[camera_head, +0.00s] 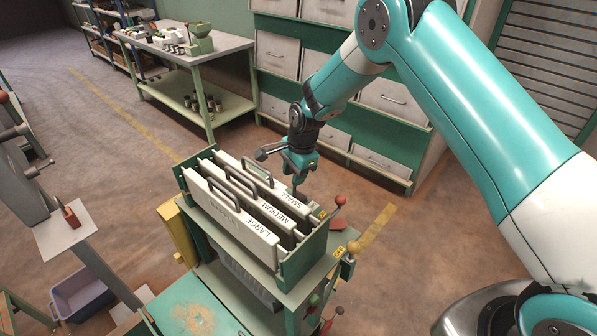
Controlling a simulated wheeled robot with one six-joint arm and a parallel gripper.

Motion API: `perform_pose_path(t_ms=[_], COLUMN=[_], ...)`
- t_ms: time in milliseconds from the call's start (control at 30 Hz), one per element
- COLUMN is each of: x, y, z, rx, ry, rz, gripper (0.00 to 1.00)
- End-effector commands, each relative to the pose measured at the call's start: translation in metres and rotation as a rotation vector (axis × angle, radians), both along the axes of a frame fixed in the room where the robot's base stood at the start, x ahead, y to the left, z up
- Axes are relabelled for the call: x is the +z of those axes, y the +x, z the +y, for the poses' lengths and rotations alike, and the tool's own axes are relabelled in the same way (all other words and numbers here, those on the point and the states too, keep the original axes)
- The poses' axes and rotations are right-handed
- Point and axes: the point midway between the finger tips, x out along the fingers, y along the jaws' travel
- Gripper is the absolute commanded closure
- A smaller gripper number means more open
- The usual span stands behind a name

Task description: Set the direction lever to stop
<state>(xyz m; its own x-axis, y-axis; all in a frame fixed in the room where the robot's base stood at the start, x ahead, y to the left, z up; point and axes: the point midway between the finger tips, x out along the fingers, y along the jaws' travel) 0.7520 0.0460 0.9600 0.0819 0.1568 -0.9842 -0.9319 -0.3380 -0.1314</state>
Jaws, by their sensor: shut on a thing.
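My gripper (297,180) points down just behind the far right end of a green machine (305,262) that holds label plates. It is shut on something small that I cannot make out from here. A lever with a red ball knob (339,200) stands to the right of my gripper, apart from it. A lever with a yellow knob (353,248) stands at the machine's right corner.
Plates marked LARGE (232,222), MEDIUM and SMALL carry upright handles close to the left of my gripper. A green workbench (190,75) and grey drawers (325,60) stand behind. A grey stand (62,225) is at left. Open floor (130,200) lies left of the machine.

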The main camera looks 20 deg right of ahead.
Motion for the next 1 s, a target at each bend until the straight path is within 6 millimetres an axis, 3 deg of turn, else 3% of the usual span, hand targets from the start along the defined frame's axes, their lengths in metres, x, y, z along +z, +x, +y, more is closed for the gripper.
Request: perform_pose_path(t_ms=[467,500,600,1000], x=[0.0005,0.0005,0.0004,0.0081], y=[-0.0016,-0.0016,-0.0015,-0.0011], z=[0.0042,0.0042,0.0035,0.0002], rx=[0.004,0.004,0.003,0.000], ry=[0.006,0.006,0.005,0.003], rz=[0.000,0.000,0.000,-0.002], gripper=[1.00,0.65,0.42,0.42])
